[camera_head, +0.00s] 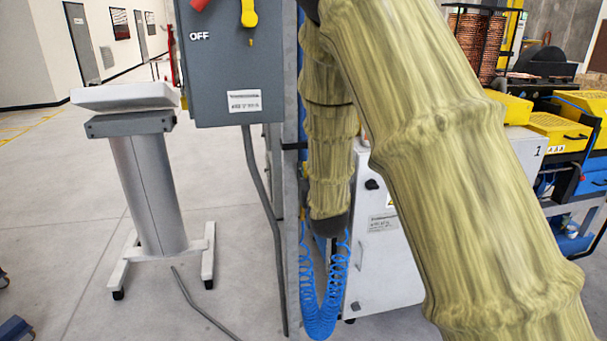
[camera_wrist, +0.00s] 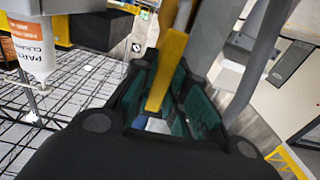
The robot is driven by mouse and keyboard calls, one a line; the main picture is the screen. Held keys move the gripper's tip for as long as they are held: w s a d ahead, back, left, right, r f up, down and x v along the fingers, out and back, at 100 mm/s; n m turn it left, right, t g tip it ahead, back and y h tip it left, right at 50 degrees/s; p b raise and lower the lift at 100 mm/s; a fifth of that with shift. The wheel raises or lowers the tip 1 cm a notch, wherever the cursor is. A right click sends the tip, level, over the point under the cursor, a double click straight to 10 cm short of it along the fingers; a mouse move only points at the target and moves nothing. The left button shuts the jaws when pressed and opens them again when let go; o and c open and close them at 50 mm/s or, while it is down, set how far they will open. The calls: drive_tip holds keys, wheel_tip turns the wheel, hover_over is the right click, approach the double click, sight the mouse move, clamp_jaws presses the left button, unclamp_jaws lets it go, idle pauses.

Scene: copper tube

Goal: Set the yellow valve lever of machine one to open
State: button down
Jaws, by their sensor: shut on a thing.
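In the wrist view my gripper (camera_wrist: 166,97) has its dark, green-lined fingers on both sides of a yellow lever (camera_wrist: 167,72) and is shut on it. The lever is a flat yellow bar running up and slightly right from between the fingers. In the head view my sleeved arm covers much of the right half, and the gripper and this lever cannot be made out. A white cabinet marked 1 (camera_head: 385,262) stands behind the arm.
A grey control box (camera_head: 215,65) marked OFF carries a yellow handle (camera_head: 249,14). A white-topped stand (camera_head: 150,185) is at left, and coiled blue hoses (camera_head: 322,315) hang below the arm.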

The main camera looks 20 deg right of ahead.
drive_tip(key=shift+f, duration=0.15)
drive_tip(key=c, duration=1.4)
unclamp_jaws()
drive_tip(key=s, duration=0.4)
drive_tip(key=s+a, duration=0.1)
drive_tip(key=s, duration=0.7)
drive_tip(key=shift+a, duration=0.4)
